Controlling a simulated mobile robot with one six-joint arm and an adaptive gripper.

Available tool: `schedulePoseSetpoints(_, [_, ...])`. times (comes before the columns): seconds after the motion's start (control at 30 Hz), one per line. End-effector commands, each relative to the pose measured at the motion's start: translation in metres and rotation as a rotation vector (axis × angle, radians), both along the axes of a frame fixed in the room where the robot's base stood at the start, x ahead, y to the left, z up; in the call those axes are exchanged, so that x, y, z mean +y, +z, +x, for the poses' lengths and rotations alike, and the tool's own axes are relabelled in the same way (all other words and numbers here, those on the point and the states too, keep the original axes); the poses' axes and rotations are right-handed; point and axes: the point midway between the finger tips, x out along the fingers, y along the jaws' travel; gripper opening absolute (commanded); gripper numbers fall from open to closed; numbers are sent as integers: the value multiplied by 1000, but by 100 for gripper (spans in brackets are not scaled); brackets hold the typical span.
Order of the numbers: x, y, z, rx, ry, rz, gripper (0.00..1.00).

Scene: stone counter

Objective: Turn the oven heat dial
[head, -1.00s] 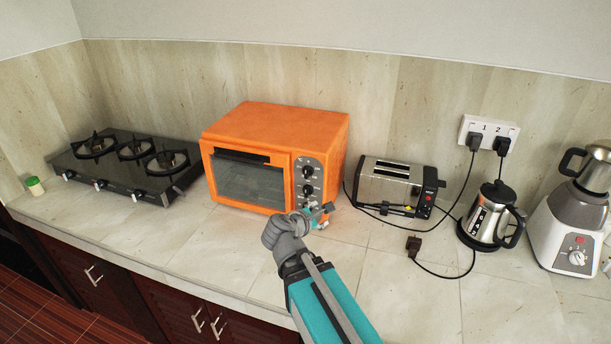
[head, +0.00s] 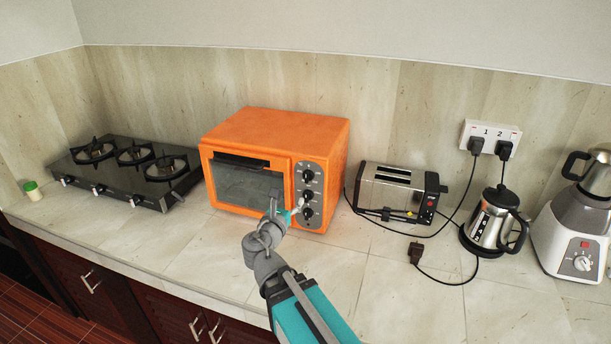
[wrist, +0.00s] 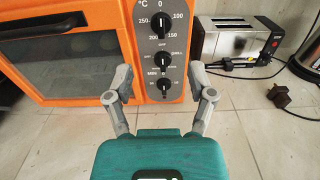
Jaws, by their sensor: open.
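The orange toaster oven (head: 262,128) stands on the counter with its glass door shut. Its dark control panel carries three black dials in a column. The top one, the heat dial (wrist: 161,24), is marked in °C with numbers from 0 to 250; it also shows in the head view (head: 308,176). Below it are the middle dial (wrist: 162,59) and the bottom dial (wrist: 164,84). My gripper (wrist: 160,88) is open and empty in front of the panel, its fingertips either side of the lower dials in the wrist view, below the heat dial. I cannot tell whether it touches anything.
A toaster (head: 396,190), a loose black plug (head: 416,252), a kettle (head: 492,222) and a blender (head: 574,225) stand to the right, with cords between. A gas hob (head: 125,172) is left. The counter front is clear.

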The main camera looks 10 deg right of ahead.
Motion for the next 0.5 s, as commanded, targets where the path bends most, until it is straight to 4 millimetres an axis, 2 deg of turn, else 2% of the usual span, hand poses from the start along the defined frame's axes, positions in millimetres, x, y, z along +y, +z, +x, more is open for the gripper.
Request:
schedulePoseSetpoints(0.27, [-8,0,15,0,-2,1,71])
schedulePoseSetpoints(0.5, [-23,0,43,0,-3,2,71])
